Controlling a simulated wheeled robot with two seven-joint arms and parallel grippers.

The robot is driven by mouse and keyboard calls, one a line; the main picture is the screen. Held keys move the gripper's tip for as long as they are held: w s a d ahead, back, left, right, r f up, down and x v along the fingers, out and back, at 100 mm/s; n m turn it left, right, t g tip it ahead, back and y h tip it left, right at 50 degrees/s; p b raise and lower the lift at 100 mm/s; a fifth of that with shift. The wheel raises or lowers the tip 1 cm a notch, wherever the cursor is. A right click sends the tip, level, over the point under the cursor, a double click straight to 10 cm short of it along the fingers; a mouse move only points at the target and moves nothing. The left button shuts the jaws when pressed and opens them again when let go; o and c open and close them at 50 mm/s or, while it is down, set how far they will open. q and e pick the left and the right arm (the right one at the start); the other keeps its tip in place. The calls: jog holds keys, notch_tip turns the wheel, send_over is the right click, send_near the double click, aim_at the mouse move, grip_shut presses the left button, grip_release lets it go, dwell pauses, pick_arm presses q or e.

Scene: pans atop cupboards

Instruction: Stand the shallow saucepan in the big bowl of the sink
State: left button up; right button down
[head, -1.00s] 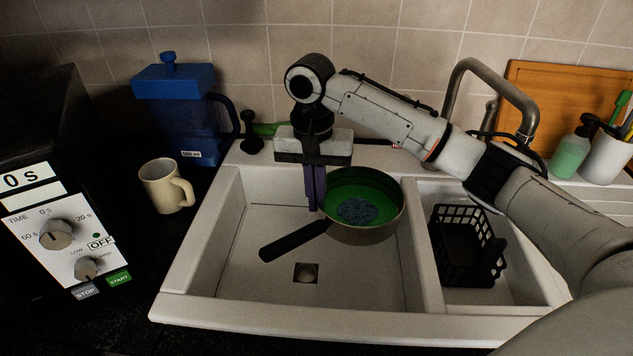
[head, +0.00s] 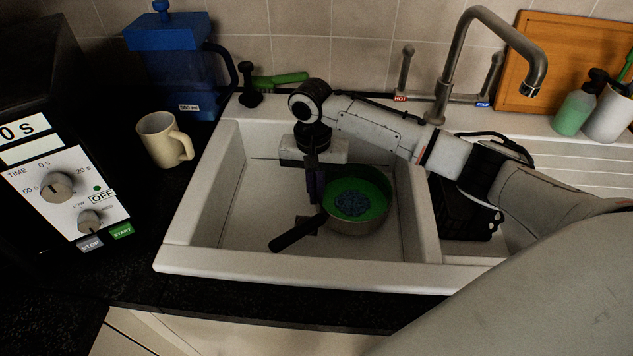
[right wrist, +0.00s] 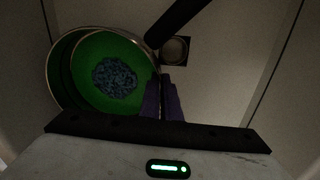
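The shallow saucepan (head: 357,218) has a metal outside, a green inside and a dark handle. It is upright inside the big bowl of the sink (head: 232,232), towards the bowl's right side. A rough blue-grey patch (head: 352,203) lies in its middle. Its handle points to the front left, over the drain. My right gripper (head: 316,198) points down at the pan's left rim, its purple fingers close together on the wall. The right wrist view shows the fingers (right wrist: 163,98) at the rim of the pan (right wrist: 105,75). I cannot tell whether the pan's base touches the bowl floor. My left gripper is out of view.
A black rack (head: 466,212) stands in the small bowl at right. The tap (head: 450,60) rises behind the sink. A cream mug (head: 164,140), a blue press jug (head: 178,70) and a microwave (head: 60,190) are at left. The bowl's left part is free.

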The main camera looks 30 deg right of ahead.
jog(key=shift+f, duration=0.4)
jog(key=shift+f, duration=0.55)
jog(key=c, duration=1.9)
grip_release()
notch_tip(320, 180, up, 20)
jog(key=shift+w+a+r, duration=0.15)
